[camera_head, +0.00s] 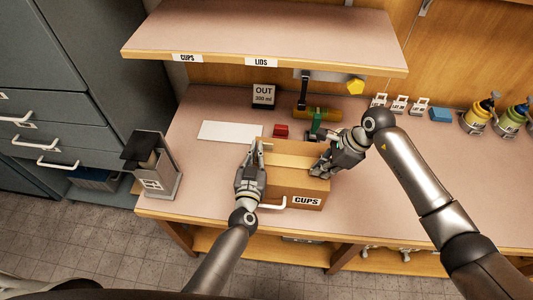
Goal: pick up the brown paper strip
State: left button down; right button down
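A cardboard box (290,182) labelled CUPS stands at the front edge of the counter. A paler brown strip (289,160) runs across its top and looks like the paper strip; I cannot tell how firmly it is attached. My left gripper (260,149) is at the left end of the strip, its fingers pointing away from me and apart, with nothing clearly between them. My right gripper (319,168) is at the right end of the box top, angled down to the left. Its fingertips are small and dark, so their gap and any contact are unclear.
Behind the box are a red block (281,130), a white sheet (231,131), an OUT sign (264,96) and a green and brown device (317,115). A dispenser (157,168) stands at left. An overhead shelf (265,35) spans the back.

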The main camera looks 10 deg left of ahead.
pick_arm(q)
jog(key=shift+r, duration=0.45)
jog(key=shift+a+r, duration=0.2)
jog(key=shift+a, duration=0.05)
jog(key=a, duration=0.5)
jog(key=s+f, duration=0.2)
jog(key=s, duration=1.4)
jog(key=shift+f, duration=0.15)
notch_tip(320, 180, up, 8)
jog(key=shift+r, duration=0.25)
jog(key=shift+r, duration=0.5)
